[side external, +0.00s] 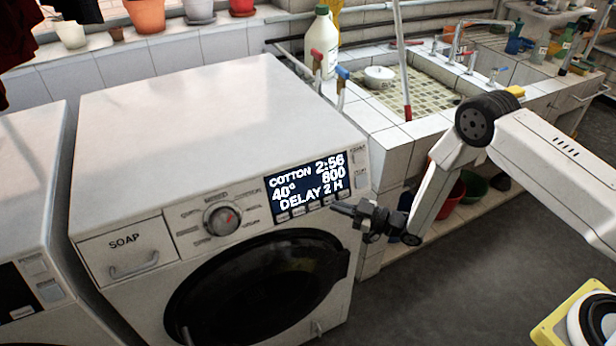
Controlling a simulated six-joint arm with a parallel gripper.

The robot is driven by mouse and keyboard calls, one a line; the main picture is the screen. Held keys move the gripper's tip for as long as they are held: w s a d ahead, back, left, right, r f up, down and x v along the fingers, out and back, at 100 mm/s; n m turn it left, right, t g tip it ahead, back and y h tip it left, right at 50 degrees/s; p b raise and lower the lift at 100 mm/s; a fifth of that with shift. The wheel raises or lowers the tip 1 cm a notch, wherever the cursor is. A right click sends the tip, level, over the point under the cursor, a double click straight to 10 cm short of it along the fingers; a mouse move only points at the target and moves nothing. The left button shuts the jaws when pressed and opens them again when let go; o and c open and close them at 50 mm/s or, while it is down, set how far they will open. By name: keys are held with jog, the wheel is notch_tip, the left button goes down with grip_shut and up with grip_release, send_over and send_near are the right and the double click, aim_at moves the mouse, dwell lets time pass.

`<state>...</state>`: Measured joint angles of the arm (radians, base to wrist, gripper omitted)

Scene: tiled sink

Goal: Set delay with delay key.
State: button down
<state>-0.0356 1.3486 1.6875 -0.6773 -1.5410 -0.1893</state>
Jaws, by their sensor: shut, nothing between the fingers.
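The washing machine (200,120) stands at the left middle of the view. Its display (307,184) reads COTTON 2:56, 40°, 800 and DELAY 2 H. A row of small keys (298,210) runs under the display; their labels are too small to read, so I cannot tell which is the delay key. My gripper (338,208) is shut and empty, with its tip near the right end of the key row. I cannot tell whether it touches a key, and it may hide part of the row's right end.
A selector dial (222,220) and a soap drawer (125,248) are left of the display. The round dark door (258,290) is below the keys. A tiled sink (425,85) stands behind on the right. The floor (450,290) at right is mostly clear.

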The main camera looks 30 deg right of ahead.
jog(key=shift+w+f, duration=0.3)
jog(key=shift+w, duration=0.45)
dwell(1.6)
jog(key=shift+s+r, duration=0.1)
jog(key=shift+s, duration=0.05)
jog(key=shift+s+r, duration=0.2)
jog(key=shift+s, duration=0.4)
dwell(0.3)
jog(key=s, duration=0.1)
jog(key=s+r, duration=0.1)
jog(key=s, duration=0.2)
jog(key=shift+s+r, duration=0.35)
dwell(1.3)
